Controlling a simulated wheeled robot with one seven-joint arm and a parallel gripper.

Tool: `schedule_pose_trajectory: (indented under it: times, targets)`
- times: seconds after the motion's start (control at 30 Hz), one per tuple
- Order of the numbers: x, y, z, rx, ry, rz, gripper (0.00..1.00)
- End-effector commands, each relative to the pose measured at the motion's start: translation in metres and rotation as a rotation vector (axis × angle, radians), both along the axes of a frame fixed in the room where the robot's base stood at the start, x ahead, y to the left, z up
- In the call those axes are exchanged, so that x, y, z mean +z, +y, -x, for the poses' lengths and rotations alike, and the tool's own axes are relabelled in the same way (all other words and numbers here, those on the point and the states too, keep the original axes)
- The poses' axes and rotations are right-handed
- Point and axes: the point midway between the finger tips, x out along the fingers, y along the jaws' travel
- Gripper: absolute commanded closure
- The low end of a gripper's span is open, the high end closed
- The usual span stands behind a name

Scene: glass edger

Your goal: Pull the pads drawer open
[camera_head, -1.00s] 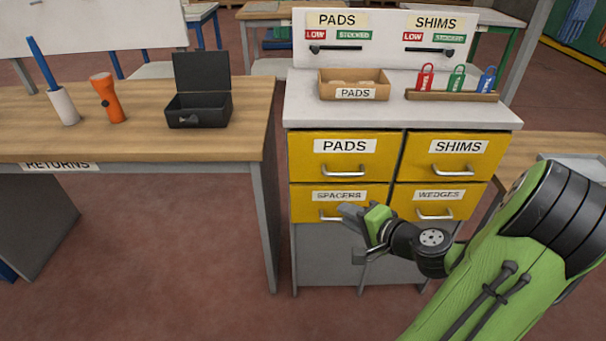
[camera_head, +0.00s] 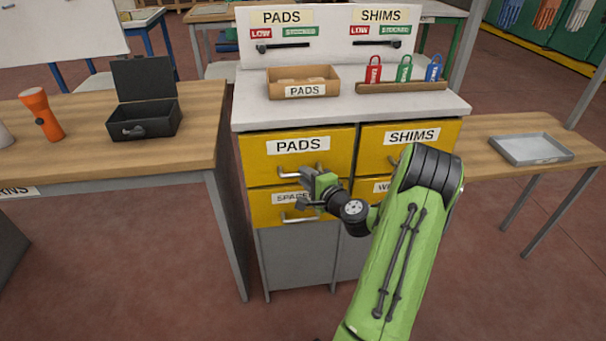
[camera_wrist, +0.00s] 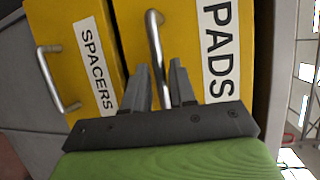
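The yellow pads drawer (camera_head: 270,150) is shut at the upper left of the cabinet, with a PADS label above its metal handle (camera_head: 300,172). In the wrist view the pads handle (camera_wrist: 154,45) stands just ahead of my gripper (camera_wrist: 160,80). The two fingers are apart, and the near end of the handle lies in line with the gap between them. I cannot tell whether a finger touches it. In the head view my gripper (camera_head: 304,188) is in front of the left drawers, low by the pads handle, and covers part of the spacers label.
The spacers drawer (camera_head: 260,208) with its handle is just below. The shims drawer (camera_head: 375,150) is to the right, partly behind my arm. A cardboard pads box (camera_head: 303,73) and several padlocks stand on the cabinet top. Wooden tables flank the cabinet.

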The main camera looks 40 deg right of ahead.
Motion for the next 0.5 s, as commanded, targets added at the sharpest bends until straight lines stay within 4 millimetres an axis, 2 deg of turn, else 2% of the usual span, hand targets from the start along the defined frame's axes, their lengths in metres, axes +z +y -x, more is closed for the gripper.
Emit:
schedule_pose_trajectory:
  times: [0.13,0.43,0.5]
  targets:
    - [-0.004,-0.003,-0.018,0.002,0.001,-0.001,0.75]
    - [-0.005,-0.005,-0.022,-0.001,0.002,-0.001,0.75]
    - [-0.005,-0.005,-0.021,-0.001,0.002,0.0,0.85]
